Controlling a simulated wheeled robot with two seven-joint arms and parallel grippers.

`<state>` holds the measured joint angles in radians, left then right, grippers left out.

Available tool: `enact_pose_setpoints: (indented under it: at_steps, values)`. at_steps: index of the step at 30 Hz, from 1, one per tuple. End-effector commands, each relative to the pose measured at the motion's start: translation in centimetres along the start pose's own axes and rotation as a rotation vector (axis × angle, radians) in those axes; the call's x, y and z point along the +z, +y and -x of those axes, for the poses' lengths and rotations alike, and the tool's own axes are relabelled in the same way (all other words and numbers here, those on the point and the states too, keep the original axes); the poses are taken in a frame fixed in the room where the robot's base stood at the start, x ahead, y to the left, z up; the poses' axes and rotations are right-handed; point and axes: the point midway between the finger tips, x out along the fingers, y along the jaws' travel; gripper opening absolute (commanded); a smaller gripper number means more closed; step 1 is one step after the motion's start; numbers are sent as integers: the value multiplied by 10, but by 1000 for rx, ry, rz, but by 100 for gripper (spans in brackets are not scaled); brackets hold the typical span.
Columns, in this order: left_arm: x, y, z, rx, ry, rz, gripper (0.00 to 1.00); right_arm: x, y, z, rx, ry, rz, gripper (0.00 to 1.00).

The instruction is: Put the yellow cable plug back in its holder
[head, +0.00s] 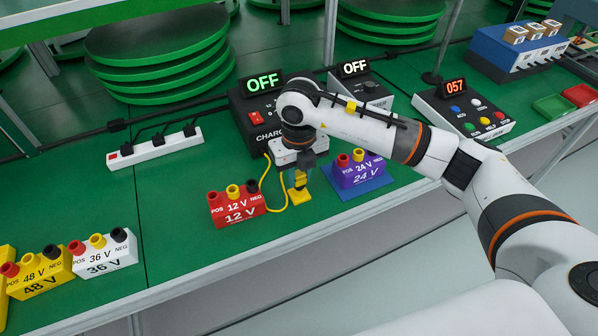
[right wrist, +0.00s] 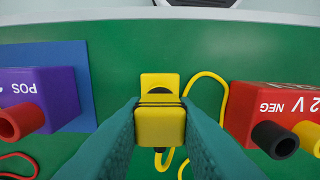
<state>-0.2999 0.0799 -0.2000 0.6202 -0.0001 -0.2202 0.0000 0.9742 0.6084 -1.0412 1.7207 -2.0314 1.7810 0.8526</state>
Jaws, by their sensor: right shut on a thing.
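The yellow cable plug (right wrist: 160,126) is gripped between the two fingers of my right gripper (right wrist: 160,110). In the head view the right gripper (head: 301,168) points down with the yellow plug (head: 300,179) at its tips, right over the yellow holder (head: 300,196) on the green table. In the right wrist view the holder (right wrist: 160,80) shows just past the plug, with a dark round part partly hidden by the plug. I cannot tell whether plug and holder touch. A yellow cable (head: 267,178) loops beside them. My left gripper is not in view.
A red 12 V block (head: 238,211) stands close on the left, and a purple 24 V block (head: 359,175) on a blue mat close on the right. The charger (head: 246,104), its display reading OFF, stands behind. Green table is clear in front of the power strip (head: 155,148).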

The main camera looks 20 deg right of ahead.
Motion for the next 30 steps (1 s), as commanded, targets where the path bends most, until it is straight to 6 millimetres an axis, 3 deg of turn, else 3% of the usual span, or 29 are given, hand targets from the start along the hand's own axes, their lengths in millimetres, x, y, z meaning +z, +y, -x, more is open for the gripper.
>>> enact_pose_setpoints:
  at_steps: [30]
  values:
    - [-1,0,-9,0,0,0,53,0,0,-10,0,0,0,7]
